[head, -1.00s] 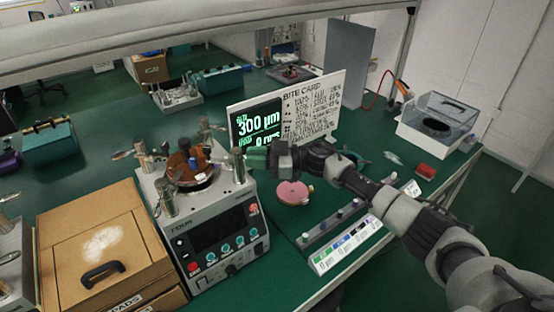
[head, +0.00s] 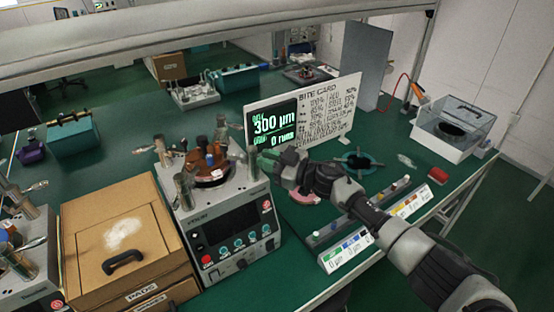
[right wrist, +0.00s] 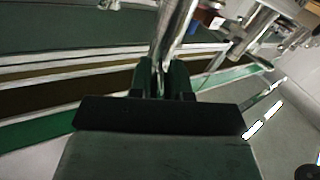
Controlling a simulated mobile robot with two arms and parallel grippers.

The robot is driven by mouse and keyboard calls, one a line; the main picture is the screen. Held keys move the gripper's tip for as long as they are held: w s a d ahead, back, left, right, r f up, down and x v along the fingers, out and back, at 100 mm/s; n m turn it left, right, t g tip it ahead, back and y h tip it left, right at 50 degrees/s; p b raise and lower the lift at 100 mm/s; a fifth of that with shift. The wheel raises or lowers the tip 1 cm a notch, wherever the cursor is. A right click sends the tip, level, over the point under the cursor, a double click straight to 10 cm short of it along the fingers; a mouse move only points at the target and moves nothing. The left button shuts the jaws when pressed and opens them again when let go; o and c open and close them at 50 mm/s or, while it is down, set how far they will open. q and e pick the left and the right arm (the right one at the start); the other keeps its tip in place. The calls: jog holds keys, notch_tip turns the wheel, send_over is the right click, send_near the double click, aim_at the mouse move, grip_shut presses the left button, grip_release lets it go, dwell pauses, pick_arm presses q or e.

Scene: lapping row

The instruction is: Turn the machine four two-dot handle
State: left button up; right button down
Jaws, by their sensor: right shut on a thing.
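Machine four (head: 240,222) is a light grey box with a dark screen, knobs and the word FOUR on its front. Several metal handles stand around its top, near a brown round part (head: 207,166). My right gripper (head: 264,160) is at the upright metal handle (head: 253,164) on the machine's right side. In the right wrist view its green fingers (right wrist: 166,82) are shut on this shiny metal handle (right wrist: 174,36). I cannot make out dots on the handles. My left gripper is not in view.
A bite card board (head: 325,115) with a lit 300 µm display stands behind the machine. A cardboard box (head: 85,245) is close on its left. A pink disc (head: 304,197) and a colour-marked strip (head: 345,250) lie right, under my arm. A clear-lidded case (head: 452,128) stands far right.

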jog(key=shift+r, duration=0.1)
jog(key=c, duration=1.1)
grip_release()
jog(key=shift+s+d, duration=0.15)
jog(key=shift+d, duration=0.35)
jog(key=shift+b+v, duration=0.85)
jog(key=shift+v, duration=4.05)
jog(key=shift+s+a, duration=0.1)
